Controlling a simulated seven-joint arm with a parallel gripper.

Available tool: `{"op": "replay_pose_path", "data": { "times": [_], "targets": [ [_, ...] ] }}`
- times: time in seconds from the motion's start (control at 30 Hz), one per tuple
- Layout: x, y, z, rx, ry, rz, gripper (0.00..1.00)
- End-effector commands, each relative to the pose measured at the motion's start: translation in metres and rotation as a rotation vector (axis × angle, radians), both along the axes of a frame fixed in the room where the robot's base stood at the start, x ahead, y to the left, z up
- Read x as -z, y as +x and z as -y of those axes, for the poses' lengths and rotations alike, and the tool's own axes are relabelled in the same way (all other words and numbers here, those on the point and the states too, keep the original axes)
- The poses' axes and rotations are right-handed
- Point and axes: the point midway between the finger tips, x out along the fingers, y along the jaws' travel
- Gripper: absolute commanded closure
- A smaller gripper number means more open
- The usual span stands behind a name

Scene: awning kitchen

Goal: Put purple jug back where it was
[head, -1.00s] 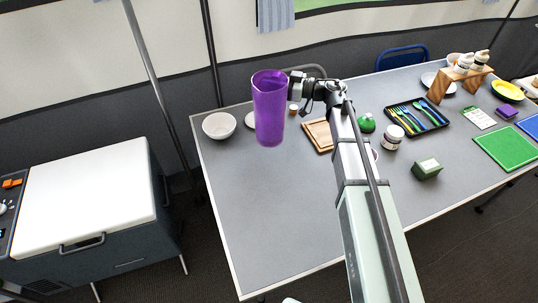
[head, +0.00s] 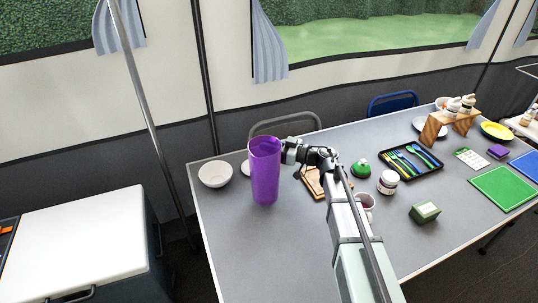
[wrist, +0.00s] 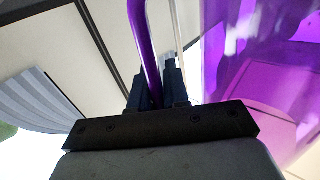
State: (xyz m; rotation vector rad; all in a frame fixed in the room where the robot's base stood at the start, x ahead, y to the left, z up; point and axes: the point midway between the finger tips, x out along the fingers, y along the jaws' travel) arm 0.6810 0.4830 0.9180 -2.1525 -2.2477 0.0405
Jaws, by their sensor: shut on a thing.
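The purple jug (head: 265,172) is upright at the left part of the grey table (head: 240,245) in the head view. My gripper (head: 284,152) is at its right side, near the top. In the wrist view the two dark fingers (wrist: 158,88) are shut on the jug's thin purple handle (wrist: 141,45), and the jug's see-through body (wrist: 265,70) fills the right side. Whether the jug's base touches the table or hangs just above it, I cannot tell.
A white bowl (head: 215,174) stands left of the jug, and a pale dish (head: 245,168) is partly hidden behind it. A wooden board (head: 312,182), a mug (head: 366,201), a jar (head: 387,182) and a green box (head: 424,212) lie to the right. The table's front left is clear.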

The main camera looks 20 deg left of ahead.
Motion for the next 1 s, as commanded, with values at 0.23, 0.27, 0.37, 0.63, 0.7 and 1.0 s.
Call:
{"op": "replay_pose_path", "data": {
  "times": [0.23,0.27,0.37,0.63,0.7,1.0],
  "targets": [
    [0.024,0.000,0.000,0.000,0.000,-0.003,1.00],
    [0.027,0.000,0.000,-0.001,0.000,-0.002,1.00],
    [0.034,0.000,0.000,0.000,0.001,-0.001,1.00],
    [0.035,0.000,0.000,0.000,0.001,0.000,1.00],
    [0.036,0.000,0.000,0.000,0.001,-0.001,1.00],
    [0.038,0.000,0.000,0.000,0.000,0.000,0.64]
  ]
}}
